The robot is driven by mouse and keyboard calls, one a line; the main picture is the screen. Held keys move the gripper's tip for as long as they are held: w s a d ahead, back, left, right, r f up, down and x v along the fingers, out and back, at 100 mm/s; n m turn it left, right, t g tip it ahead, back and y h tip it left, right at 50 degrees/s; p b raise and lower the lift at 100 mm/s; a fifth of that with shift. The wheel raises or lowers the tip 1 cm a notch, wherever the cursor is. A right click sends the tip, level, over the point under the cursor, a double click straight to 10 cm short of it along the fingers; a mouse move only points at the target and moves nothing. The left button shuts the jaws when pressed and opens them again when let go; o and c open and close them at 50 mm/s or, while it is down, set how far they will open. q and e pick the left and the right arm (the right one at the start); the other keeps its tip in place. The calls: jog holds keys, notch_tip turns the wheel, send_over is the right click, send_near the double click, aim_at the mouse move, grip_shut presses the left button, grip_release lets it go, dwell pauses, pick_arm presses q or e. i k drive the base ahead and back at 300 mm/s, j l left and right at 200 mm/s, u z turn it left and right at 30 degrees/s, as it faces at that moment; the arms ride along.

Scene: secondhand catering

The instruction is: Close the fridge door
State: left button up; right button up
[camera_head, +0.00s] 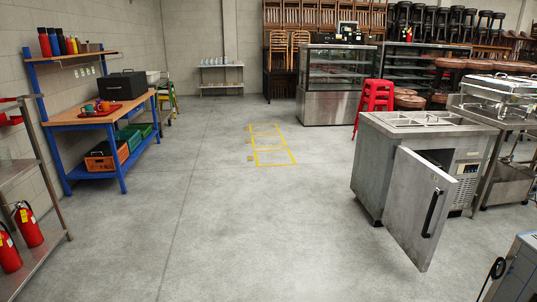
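The fridge (378,160) is a low stainless steel counter unit on the right, with several sunken compartments in its top. Its door (417,207) stands open, swung out toward me, with a black vertical handle (432,214) near its right edge. A dark gap of the interior shows above and behind the door. The door hides most of the fridge's opening. Neither of my grippers is in view.
Open grey floor (230,220) lies in front of me and left of the fridge. A steel table with a chafing dish (502,84) stands right of the fridge. A metal appliance (515,275) is at the lower right. Red stools (374,97) stand behind the fridge. A blue workbench (107,117) is at left.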

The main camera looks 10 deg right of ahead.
aim_at(421, 196)
jog(key=i+l+z, duration=0.15)
jog(key=i+z, duration=0.95)
jog(key=z, duration=0.2)
jog(key=i+j+z, duration=0.2)
jog(key=i+z, duration=0.25)
jog(key=i+j+z, duration=0.1)
jog(key=i, duration=0.3)
jog(key=i+j, duration=0.3)
jog(key=i+j+z, duration=0.15)
jog(key=i, duration=0.35)
jog(key=i+j, duration=0.15)
jog(key=i, duration=0.4)
jog(key=i+j+z, duration=0.1)
jog(key=i, duration=0.45)
